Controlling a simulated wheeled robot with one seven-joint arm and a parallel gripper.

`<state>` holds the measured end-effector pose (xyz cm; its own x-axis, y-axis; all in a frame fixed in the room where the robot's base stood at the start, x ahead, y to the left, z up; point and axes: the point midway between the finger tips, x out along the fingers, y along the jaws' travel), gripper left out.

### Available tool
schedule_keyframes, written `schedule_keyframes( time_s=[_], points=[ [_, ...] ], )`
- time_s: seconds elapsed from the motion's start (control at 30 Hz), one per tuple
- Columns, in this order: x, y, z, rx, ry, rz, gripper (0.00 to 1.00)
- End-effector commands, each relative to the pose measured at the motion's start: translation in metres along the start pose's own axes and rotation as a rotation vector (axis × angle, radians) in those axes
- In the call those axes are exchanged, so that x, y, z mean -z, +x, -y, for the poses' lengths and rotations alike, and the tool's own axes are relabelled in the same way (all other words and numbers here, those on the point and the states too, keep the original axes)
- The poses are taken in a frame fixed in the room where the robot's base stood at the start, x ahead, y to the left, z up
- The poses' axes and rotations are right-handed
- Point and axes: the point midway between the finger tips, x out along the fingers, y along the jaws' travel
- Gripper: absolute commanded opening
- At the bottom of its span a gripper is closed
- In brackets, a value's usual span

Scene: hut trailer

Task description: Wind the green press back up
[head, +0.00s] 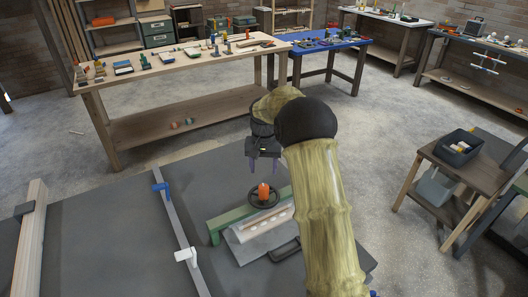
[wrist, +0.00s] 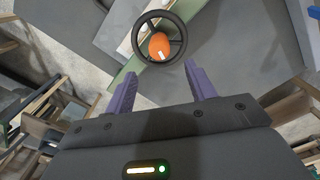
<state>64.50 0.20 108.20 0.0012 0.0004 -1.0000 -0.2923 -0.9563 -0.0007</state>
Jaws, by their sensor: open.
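The green press (head: 229,219) stands on the dark grey table in front of me, with a green crossbar over a pale plate. In the wrist view the handwheel (wrist: 141,58) and orange knob (wrist: 160,46) lie ahead of the fingertips. My gripper (head: 264,165) hangs above and behind the wheel, apart from it. Its two purple fingers (wrist: 193,82) are spread and empty. My arm hides the press's right end.
A metal rail with a blue clamp (head: 161,188) and a white clamp (head: 186,255) lies left of the press. A wooden beam (head: 30,250) lies further left. A cluttered wooden bench (head: 150,77) stands behind. A stand with a dark bin (head: 459,148) is at right.

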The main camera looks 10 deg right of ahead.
Motion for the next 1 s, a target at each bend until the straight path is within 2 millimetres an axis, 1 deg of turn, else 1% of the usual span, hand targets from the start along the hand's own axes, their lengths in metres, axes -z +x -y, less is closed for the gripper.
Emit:
schedule_keyframes(
  time_s=[0.03, 0.2, 0.3, 0.4, 0.5, 0.83, 0.93, 1.0],
  points=[
    [0.001, -0.011, 0.000, 0.001, 0.000, -0.005, 0.55],
    [0.001, -0.044, 0.000, 0.001, 0.000, -0.004, 0.55],
    [0.001, -0.059, 0.000, 0.000, 0.000, -0.004, 0.55],
    [0.001, -0.069, 0.000, 0.000, 0.000, -0.003, 0.55],
    [0.000, -0.073, 0.000, 0.000, 0.000, -0.001, 0.55],
    [-0.001, -0.073, 0.000, 0.000, -0.002, -0.002, 0.55],
    [-0.007, -0.073, -0.002, 0.001, -0.012, -0.008, 0.55],
    [-0.016, -0.073, -0.004, 0.003, -0.025, -0.017, 0.55]
  ],
)
